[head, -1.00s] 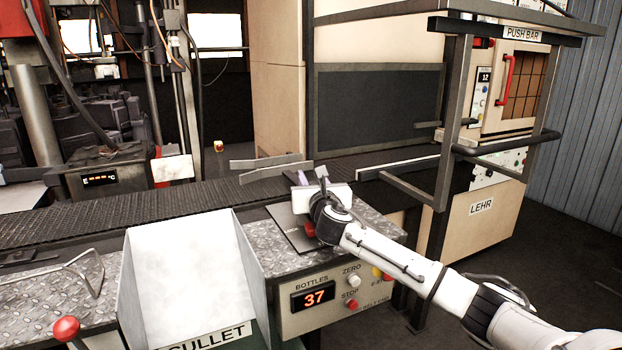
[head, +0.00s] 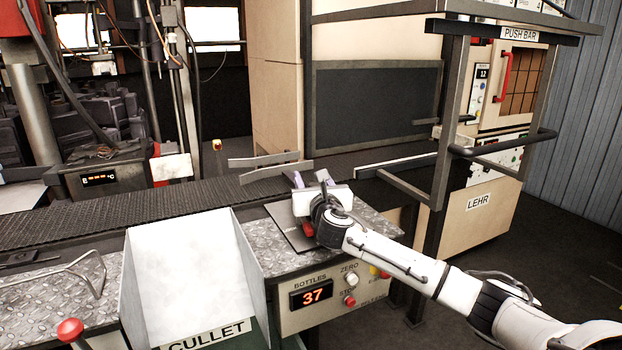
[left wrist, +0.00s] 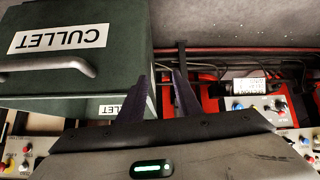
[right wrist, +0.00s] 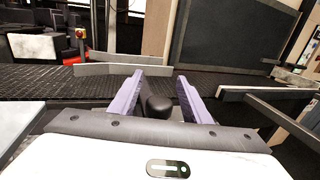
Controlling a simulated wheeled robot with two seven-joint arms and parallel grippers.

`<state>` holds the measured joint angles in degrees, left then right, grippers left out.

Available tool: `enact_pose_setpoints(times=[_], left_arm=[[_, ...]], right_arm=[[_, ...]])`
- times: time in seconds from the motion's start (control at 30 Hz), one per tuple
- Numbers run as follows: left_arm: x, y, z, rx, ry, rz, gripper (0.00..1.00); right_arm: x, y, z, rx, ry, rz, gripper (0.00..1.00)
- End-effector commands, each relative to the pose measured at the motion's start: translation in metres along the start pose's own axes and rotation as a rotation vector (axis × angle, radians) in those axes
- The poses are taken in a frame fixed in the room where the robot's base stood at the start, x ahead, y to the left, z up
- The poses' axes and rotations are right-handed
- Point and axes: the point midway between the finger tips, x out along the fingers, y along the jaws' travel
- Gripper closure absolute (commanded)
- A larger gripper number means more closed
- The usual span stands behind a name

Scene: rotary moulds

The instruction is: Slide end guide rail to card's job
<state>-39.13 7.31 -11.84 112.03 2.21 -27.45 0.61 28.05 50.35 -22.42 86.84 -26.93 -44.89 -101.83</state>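My right gripper (head: 311,178) is over the belt's near edge, above the patterned metal deck. In the right wrist view its two purple fingers are apart, with a dark rounded knob (right wrist: 156,101) between them; I cannot tell whether they touch it. Pale guide rails (head: 264,160) stand across the belt beyond the fingers; one also shows in the right wrist view (right wrist: 108,69). Another light rail (head: 394,165) lies right of the gripper. I cannot tell which is the end guide rail. No job card is readable. My left gripper (left wrist: 158,90) is open and empty near the green cullet box.
The dark belt (head: 150,207) runs across behind the deck. A white cullet chute (head: 188,275) stands front left. A counter panel (head: 325,296) reading 37 is below the deck. The push bar frame (head: 447,130) and lehr cabinet (head: 497,210) stand at right.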

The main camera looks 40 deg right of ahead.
Motion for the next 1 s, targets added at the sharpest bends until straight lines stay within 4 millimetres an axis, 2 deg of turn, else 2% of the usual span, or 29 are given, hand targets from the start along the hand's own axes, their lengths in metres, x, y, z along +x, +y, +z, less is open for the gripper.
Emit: enact_pose_setpoints(times=[0.23,0.37,0.8,1.0], left_arm=[[-0.001,-0.001,-0.001,0.003,0.001,-0.001,0.69],[-0.002,-0.001,-0.002,0.003,0.003,-0.001,0.69],[-0.004,-0.001,-0.004,0.002,0.006,-0.001,0.69],[-0.003,-0.001,-0.002,0.002,0.001,-0.001,0.69]], right_arm=[[0.0,0.0,0.0,0.001,0.0,0.0,0.57],[-0.007,0.0,0.0,-0.001,0.0,0.001,0.57],[-0.082,0.001,-0.001,-0.002,0.001,0.003,0.57],[-0.101,0.0,0.0,0.001,0.0,0.001,0.57]])
